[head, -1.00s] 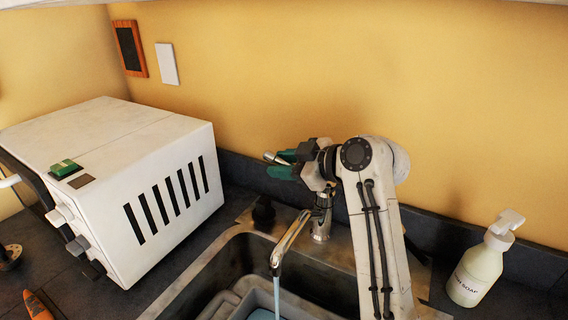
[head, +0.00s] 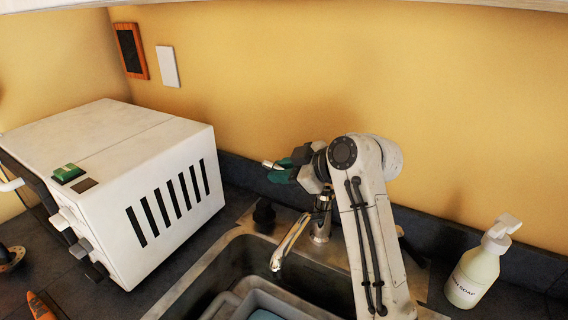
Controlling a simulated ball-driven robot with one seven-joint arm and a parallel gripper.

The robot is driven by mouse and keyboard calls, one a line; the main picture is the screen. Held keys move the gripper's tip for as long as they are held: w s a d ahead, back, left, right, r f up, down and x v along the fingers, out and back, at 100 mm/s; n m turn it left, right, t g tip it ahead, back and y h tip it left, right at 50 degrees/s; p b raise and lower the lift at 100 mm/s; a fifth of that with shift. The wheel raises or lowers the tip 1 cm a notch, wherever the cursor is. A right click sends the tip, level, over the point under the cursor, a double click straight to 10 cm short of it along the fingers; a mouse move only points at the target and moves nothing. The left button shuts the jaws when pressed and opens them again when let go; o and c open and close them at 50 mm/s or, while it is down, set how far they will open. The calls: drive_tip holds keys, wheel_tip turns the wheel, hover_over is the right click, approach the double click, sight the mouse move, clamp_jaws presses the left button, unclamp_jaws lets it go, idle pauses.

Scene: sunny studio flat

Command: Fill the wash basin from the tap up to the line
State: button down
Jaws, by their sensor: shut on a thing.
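The chrome tap (head: 290,243) stands at the back of the sink, its spout over the basin. No water runs from it. The grey wash basin (head: 238,296) sits in the sink, cut off by the bottom edge. Pale blue water shows in it, but the line is not in view. My gripper (head: 281,168), with green fingers, is above the tap's base, shut on the tap's lever (head: 267,163). The lever's metal tip pokes out to the left of the fingers. My wrist hides the rest of the lever.
A white slotted appliance (head: 120,180) stands on the dark counter to the left of the sink (head: 195,280). A soap bottle (head: 476,272) stands to the right. An orange-handled thing (head: 40,306) lies at the lower left. The yellow wall is close behind.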

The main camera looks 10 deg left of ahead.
drive_tip(key=shift+f, duration=0.1)
drive_tip(key=c, duration=1.1)
unclamp_jaws()
drive_tip(key=b+v, duration=0.1)
drive_tip(key=v, duration=0.9)
drive_tip(key=shift+s+d, duration=0.15)
drive_tip(key=shift+d, duration=0.2)
